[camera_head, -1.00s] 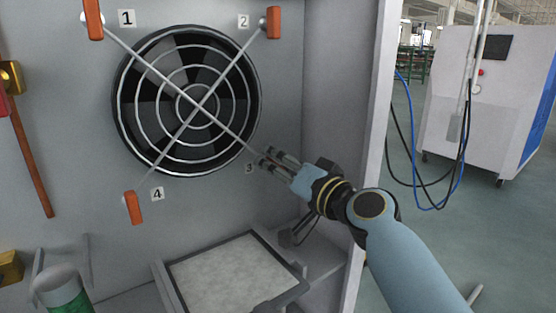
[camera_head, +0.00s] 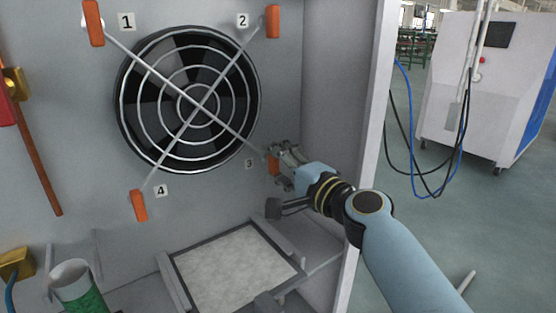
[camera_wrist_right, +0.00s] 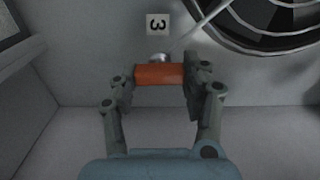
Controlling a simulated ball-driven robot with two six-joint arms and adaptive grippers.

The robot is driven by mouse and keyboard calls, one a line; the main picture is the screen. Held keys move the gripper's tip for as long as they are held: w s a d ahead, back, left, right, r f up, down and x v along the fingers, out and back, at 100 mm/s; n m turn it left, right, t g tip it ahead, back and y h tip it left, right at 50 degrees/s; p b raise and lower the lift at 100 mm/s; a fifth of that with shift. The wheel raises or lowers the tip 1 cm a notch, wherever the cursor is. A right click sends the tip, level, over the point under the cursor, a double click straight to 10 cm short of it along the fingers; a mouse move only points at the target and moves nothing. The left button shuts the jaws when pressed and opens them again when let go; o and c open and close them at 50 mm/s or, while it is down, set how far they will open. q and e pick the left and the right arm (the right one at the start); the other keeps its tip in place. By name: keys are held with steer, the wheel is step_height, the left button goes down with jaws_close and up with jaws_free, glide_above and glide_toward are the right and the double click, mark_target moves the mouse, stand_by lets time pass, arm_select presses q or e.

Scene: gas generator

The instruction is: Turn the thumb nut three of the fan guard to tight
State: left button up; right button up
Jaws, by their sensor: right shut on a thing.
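Thumb nut three (camera_head: 274,166) is an orange bar at the lower right of the fan guard (camera_head: 198,104), beside the label 3 (camera_head: 249,163). My right gripper (camera_head: 283,165) is at it. In the right wrist view, the orange nut (camera_wrist_right: 159,74) lies across between the two fingers of the right gripper (camera_wrist_right: 160,80), which are shut on its ends. A silver stud shows just behind it, under the upside-down label 3 (camera_wrist_right: 158,24). In the head view the fingers partly cover the nut. My left gripper is not in view.
Orange nuts one (camera_head: 94,23), two (camera_head: 272,21) and four (camera_head: 139,205) stand upright at the other guard arms. A framed pale panel (camera_head: 235,268) lies below. The cabinet side wall (camera_head: 335,120) is close right of my gripper. A green-and-white cylinder (camera_head: 78,287) stands lower left.

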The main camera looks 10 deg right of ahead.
steer(key=shift+f+m, duration=0.1)
steer(key=shift+m, duration=0.2)
steer(key=o, duration=1.2)
steer(key=shift+c, duration=0.2)
steer(key=v, duration=1.2)
